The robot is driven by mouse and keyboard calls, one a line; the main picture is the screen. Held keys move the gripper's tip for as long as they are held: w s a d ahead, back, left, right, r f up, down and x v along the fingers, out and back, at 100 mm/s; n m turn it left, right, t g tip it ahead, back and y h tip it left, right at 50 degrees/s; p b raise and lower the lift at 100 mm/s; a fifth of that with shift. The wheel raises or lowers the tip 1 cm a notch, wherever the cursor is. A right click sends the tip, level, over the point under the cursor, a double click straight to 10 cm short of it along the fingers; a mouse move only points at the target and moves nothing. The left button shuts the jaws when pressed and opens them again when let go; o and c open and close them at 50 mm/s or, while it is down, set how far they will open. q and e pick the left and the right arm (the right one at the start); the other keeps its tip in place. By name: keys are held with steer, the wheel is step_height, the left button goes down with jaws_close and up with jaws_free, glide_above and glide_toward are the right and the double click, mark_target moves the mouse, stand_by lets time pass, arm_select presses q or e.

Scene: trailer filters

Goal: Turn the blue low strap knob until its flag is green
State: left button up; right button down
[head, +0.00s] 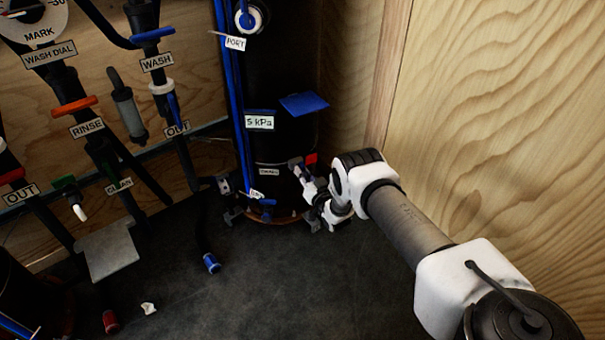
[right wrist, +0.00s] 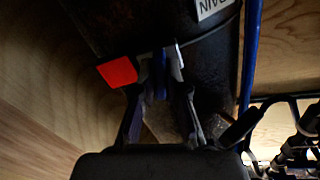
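The black filter cylinder (head: 285,140) stands in the corner with a strap low around it. A red flag (head: 311,159) shows beside the strap; it also shows in the right wrist view (right wrist: 118,72). The blue low strap knob (right wrist: 160,75) is between the fingertips of my right gripper (right wrist: 161,80), which look closed in on both sides of it. In the head view my right gripper (head: 301,170) is at the cylinder's lower right side and mostly hides the knob. My left gripper is not in view.
Another blue handle (head: 304,104) sticks out higher on the cylinder, right of the 5 kPa label (head: 260,122). Pipes with a blue WASH handle (head: 153,35) and an orange RINSE handle (head: 75,106) stand to the left. A wooden wall (head: 500,120) is close on the right. The dark floor (head: 290,290) in front is mostly clear.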

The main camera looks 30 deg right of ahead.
steer(key=shift+m, duration=0.5)
steer(key=shift+m+b, duration=1)
steer(key=shift+m, duration=1.4)
steer(key=c, duration=1.2)
jaws_free()
